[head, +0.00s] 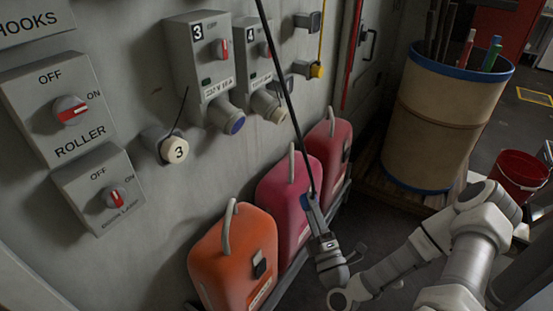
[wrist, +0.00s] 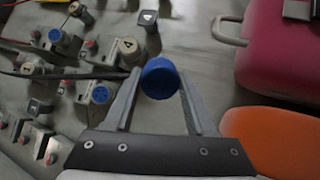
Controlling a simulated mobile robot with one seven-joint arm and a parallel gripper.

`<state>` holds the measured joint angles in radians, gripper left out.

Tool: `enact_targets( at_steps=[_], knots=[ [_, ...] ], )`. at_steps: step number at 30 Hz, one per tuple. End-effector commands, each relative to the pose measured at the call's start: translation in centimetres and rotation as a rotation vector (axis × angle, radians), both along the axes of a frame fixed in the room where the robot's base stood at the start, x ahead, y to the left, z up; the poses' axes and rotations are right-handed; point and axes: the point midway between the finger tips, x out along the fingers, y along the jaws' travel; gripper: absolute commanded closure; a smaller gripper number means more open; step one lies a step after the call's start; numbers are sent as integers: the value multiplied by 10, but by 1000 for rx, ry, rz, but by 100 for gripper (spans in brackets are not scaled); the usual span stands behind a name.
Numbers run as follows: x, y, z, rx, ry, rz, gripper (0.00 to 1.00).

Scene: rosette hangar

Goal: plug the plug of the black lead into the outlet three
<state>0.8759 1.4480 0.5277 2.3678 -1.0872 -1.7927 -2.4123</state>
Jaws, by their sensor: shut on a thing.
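My gripper (head: 311,203) is in front of the jerrycans, below and right of the outlets. In the wrist view its fingers (wrist: 160,76) are shut on the blue plug (wrist: 160,80). The black lead (head: 280,75) runs up from the gripper in the head view; in the wrist view it runs left from the plug. Outlet three (head: 234,123) shows a blue face under the grey box marked 3 (head: 197,62). A cream cap marked 3 (head: 175,150) sits on a wall holder to its left, apart from the outlet. The plug is clear of the outlet.
Outlet four's box (head: 254,50) stands right of box three, with a cream cap (head: 268,106) below. A yellow plug (head: 317,71) is farther right. Orange (head: 235,260), pink (head: 282,205) and red (head: 327,150) jerrycans line the wall. A drum (head: 445,120) stands right.

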Motion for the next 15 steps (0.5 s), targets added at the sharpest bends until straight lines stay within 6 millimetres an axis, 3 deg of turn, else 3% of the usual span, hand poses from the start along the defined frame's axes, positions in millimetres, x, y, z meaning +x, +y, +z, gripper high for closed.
enact_targets(
  at_steps=[8,15],
  knots=[
    [19,13,7,-12,-6,226,100],
    [32,28,32,-12,-7,388,100]
  ],
)
